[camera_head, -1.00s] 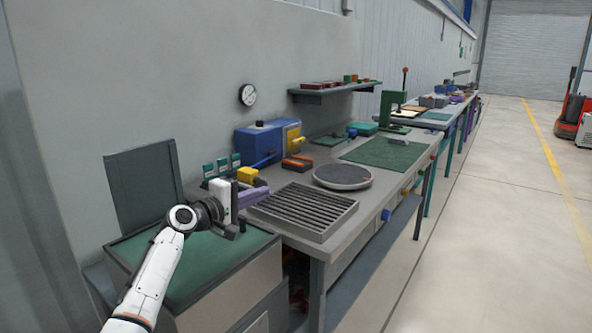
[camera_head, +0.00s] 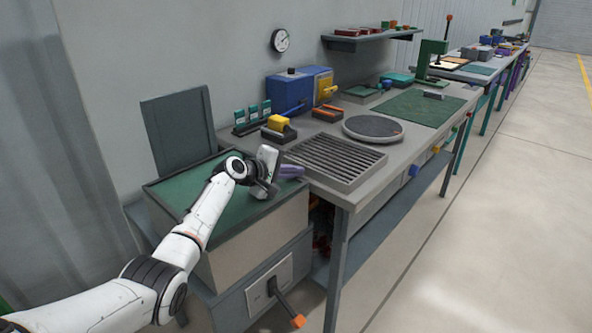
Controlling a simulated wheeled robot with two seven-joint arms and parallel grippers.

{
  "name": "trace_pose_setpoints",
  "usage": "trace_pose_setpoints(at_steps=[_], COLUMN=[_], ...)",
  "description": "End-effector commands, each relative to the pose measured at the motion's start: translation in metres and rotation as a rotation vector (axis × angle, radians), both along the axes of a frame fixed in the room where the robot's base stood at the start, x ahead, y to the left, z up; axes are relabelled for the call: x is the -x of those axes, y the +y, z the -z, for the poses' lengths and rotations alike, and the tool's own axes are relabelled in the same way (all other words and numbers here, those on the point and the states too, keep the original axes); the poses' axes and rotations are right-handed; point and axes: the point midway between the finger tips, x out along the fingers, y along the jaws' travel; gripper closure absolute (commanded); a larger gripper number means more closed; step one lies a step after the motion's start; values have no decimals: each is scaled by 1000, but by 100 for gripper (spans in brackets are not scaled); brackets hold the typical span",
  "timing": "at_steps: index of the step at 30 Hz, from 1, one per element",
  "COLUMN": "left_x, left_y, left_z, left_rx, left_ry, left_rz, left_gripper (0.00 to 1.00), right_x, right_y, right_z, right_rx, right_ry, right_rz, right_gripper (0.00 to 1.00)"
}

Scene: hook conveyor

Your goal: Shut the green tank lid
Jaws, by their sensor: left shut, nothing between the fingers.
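The tank (camera_head: 255,240) is a pale box at the lower left with a flat green top face (camera_head: 200,190) inside a dark rim. A dark grey-green lid panel (camera_head: 178,130) stands upright at the tank's back edge, leaning slightly, so it is raised. My left arm reaches in from the lower left across the tank. My left gripper (camera_head: 268,172) is shut and empty, above the tank's right part, in front of the upright panel and apart from it. The arm hides part of the green top. My right gripper is out of view.
Right of the tank is a workbench with a slotted grey tray (camera_head: 335,162), a round turntable (camera_head: 372,128) and a blue box (camera_head: 290,92). A purple object (camera_head: 290,172) lies near my gripper. A lever with an orange end (camera_head: 298,321) sticks out below the tank.

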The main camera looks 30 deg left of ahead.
Motion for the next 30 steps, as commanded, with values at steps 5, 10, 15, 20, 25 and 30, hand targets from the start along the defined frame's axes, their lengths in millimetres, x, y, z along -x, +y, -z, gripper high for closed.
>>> trace_pose_setpoints(at_steps=[5, 10, 15, 20, 25, 30], left_x=[0, -1, -2, -2, -2, -2], left_y=[0, 0, -2, -2, -2, -3], left_z=[-1, -16, -47, -79, -113, -134], left_rx=[0, 0, -1, -3, -3, 0], left_ry=[-1, -2, -2, -7, -5, -2], left_rz=[0, 0, 3, 4, 4, 4], left_gripper=[100, 100, 100, 100, 100, 100], right_x=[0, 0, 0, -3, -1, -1], right_y=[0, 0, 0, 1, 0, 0], right_z=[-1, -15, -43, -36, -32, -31], right_rx=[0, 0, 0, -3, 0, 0], right_ry=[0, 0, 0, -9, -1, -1], right_rz=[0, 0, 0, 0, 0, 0], right_gripper=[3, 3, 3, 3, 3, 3])
